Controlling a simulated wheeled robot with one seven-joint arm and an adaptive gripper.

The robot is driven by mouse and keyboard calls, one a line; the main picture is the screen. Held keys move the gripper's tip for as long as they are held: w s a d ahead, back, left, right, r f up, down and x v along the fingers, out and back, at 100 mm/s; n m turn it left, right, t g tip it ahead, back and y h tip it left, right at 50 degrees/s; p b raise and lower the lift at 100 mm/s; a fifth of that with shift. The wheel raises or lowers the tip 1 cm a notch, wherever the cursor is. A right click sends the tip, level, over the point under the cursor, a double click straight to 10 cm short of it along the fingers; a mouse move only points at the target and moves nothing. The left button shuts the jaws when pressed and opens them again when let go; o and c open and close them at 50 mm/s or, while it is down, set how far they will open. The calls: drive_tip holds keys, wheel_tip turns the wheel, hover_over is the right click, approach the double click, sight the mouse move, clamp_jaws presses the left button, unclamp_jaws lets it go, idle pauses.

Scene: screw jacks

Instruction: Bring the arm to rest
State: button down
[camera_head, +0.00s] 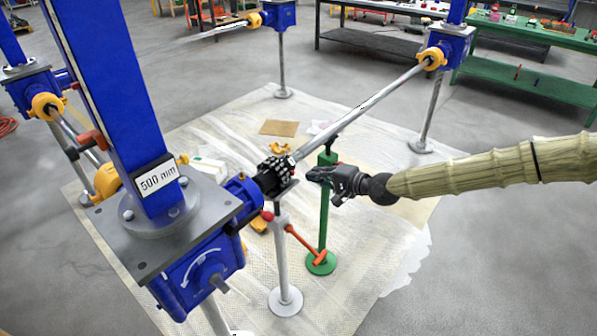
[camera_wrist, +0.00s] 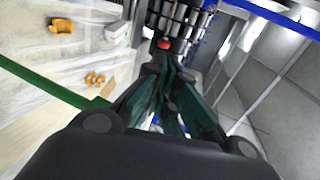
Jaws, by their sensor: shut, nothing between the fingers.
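My gripper (camera_head: 318,174) is shut and empty. It is held out from the right by my arm, just right of the dark coupling with chain-like links (camera_head: 277,168) on the long shaft. In the wrist view my gripper's fingers (camera_wrist: 162,68) come together at the tips, pointing toward the chain links (camera_wrist: 182,20). A small red ball knob (camera_wrist: 164,44) shows just beyond the tips; I cannot tell whether they touch it.
A blue screw jack (camera_head: 200,270) marked 500 mm stands at the near left. The shaft (camera_head: 365,105) runs to another blue jack (camera_head: 446,45). Bare floor (camera_head: 500,260) lies at the right.

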drive_tip(key=s+a+f+n+g+h, duration=0.1)
drive_tip(key=s+a+f+g, duration=0.25)
drive_tip(key=s+f, duration=0.9)
drive_tip(key=s+d+f+n+g+h, duration=0.2)
drive_tip(key=s+d+f+h, duration=0.1)
drive_tip(key=s+f, duration=1.05)
drive_tip(key=s+d+f+n+g+h, duration=0.1)
drive_tip(key=s+d+h, duration=0.3)
drive_tip(key=s+d, duration=0.7)
drive_tip(key=s+d+f+n+g+h, duration=0.2)
drive_tip(key=s+d+h, duration=0.1)
drive_tip(key=s+d, duration=0.7)
drive_tip(key=s, duration=0.2)
drive_tip(key=shift+s+d+f+n+h, duration=0.25)
drive_tip(key=shift+s+d+n+h, duration=0.05)
drive_tip(key=shift+d+n+h, duration=0.1)
